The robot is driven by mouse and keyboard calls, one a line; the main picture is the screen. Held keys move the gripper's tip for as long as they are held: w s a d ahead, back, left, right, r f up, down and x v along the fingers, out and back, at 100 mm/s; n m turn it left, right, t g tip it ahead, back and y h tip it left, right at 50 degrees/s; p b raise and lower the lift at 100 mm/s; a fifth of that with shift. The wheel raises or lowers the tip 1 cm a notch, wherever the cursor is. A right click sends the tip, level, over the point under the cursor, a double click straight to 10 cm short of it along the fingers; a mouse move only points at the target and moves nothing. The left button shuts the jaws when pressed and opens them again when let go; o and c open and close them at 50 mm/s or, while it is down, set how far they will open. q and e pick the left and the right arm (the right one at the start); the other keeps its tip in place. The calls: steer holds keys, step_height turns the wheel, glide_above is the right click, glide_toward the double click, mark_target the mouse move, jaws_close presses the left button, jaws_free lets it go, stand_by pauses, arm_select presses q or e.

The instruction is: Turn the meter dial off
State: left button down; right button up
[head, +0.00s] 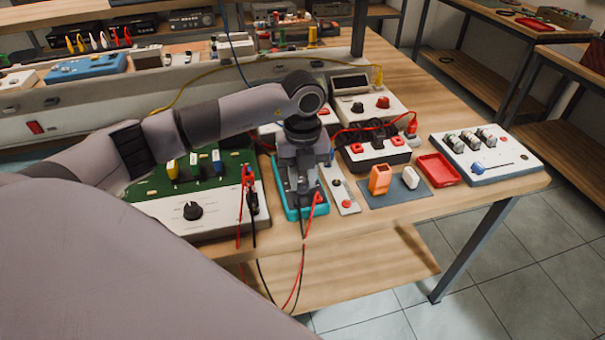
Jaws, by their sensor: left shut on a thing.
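The meter (291,214) lies on the workbench in the head view, a small device with a teal case. My left gripper (303,197) points straight down over it, with the fingers shut on its dial. The gripper covers the dial and most of the meter's face, so the dial's setting cannot be read. Red and black leads (317,198) run at the meter's near end and hang over the front edge. My right gripper is not in view.
Left of the meter is a white panel with a black knob (193,210) and a green board (150,187). To the right are a small switch plate (345,197), an orange block (380,179), a red tray (438,170) and a white switch box (487,153). The bench's front edge is close.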

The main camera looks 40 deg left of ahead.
mark_target(302, 182)
arm_select(q)
steer(key=shift+n, duration=0.5)
steer(key=c, duration=0.9)
jaws_free()
steer(key=shift+o, duration=0.2)
steer(key=shift+r, duration=3.6)
